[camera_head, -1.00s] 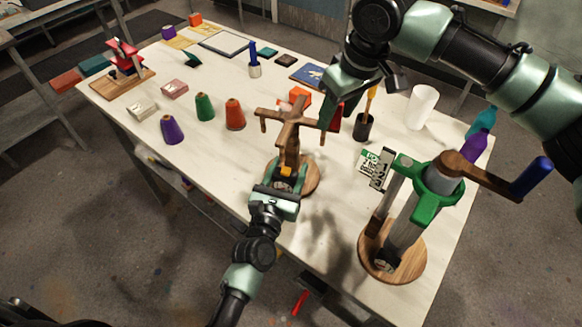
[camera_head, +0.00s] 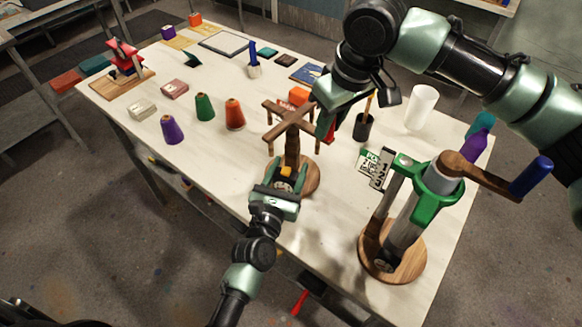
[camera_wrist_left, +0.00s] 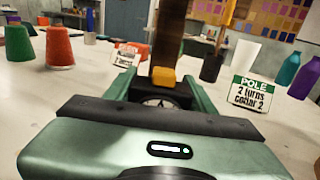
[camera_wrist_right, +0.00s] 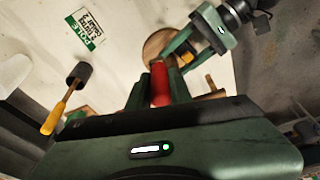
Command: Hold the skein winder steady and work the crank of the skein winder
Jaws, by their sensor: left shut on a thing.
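The skein winder has a dark wooden post (camera_head: 292,152) with crossed arms on a round wooden base (camera_head: 308,182). The crank's red handle (camera_head: 329,133) is on the winder's right side. My right gripper (camera_head: 326,122) has its fingers on both sides of this handle. In the right wrist view the handle (camera_wrist_right: 160,85) stands between the fingers; whether they press on it is unclear.
A green-collared device with a blue-handled crank (camera_head: 420,200) stands at right beside a POLE card (camera_head: 375,167). A dark cup (camera_head: 363,126) and white cylinder (camera_head: 421,106) stand behind. Orange (camera_head: 235,114), green (camera_head: 205,107) and purple (camera_head: 172,130) cones stand left. The front left tabletop is clear.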

